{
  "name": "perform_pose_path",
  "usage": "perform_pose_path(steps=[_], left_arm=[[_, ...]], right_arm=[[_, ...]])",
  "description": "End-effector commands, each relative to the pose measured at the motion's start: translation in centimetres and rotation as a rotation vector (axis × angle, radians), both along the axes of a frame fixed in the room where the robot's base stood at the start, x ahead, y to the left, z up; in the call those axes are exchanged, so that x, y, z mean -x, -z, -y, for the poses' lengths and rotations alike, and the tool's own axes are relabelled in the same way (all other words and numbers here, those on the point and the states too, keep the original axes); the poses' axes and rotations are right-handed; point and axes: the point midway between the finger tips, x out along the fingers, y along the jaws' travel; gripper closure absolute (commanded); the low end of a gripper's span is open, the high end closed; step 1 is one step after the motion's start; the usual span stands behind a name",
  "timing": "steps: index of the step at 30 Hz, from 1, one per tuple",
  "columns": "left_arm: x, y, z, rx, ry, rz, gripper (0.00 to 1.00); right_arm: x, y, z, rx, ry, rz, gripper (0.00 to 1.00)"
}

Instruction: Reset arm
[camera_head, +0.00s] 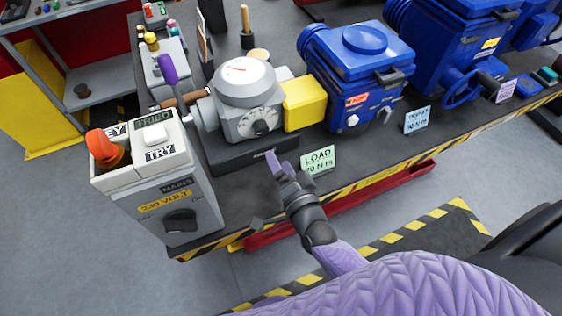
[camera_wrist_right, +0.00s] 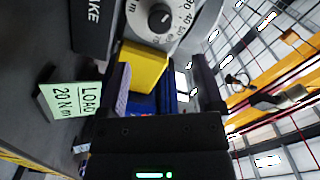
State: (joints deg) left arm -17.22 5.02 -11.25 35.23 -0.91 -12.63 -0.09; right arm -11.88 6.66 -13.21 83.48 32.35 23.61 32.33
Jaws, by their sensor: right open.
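My right arm, in purple padding, reaches up from the bottom right in the head view. Its gripper (camera_head: 274,165) is open in front of the grey round gauge unit (camera_head: 246,100), above the bench's front edge. In the right wrist view the open fingers (camera_wrist_right: 163,80) stand apart with nothing gripped; beyond them are a yellow block (camera_wrist_right: 144,66) and a dial with a black knob (camera_wrist_right: 160,18). A lever with a purple grip (camera_head: 168,69) rises left of the gauge unit. My left gripper is out of view.
A grey switch box (camera_head: 178,212) with an orange knob stands at the bench's left front. A green LOAD card (camera_head: 318,160) stands right of my gripper. Blue actuators (camera_head: 357,75) fill the bench to the right.

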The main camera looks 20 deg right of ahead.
Motion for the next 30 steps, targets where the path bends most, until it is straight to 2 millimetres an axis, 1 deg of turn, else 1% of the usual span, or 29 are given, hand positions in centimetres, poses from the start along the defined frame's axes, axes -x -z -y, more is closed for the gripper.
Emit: perform_pose_path(steps=[5,8,11,12,15,18,23,30], left_arm=[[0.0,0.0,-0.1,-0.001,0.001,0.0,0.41],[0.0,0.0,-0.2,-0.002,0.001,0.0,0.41],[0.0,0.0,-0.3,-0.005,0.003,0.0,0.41],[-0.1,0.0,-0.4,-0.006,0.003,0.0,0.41],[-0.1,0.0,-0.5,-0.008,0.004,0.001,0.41],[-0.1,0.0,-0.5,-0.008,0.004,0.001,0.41],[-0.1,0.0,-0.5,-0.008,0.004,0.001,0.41],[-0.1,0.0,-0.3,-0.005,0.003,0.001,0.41]], right_arm=[[0.0,0.0,0.0,0.001,0.0,-0.001,0.15],[0.2,0.1,-0.9,0.045,-0.052,-0.05,0.15],[1.5,0.4,-3.2,0.215,-0.213,-0.203,0.15],[2.5,0.7,-3.9,0.305,-0.284,-0.278,0.15],[5.1,1.1,-4.4,0.504,-0.423,-0.444,0.15],[7.6,1.3,-3.9,0.653,-0.516,-0.581,0.15],[11.3,0.9,-2.3,0.83,-0.62,-0.767,0.15],[16.9,-0.8,0.7,1.007,-0.73,-1.033,0.15]])
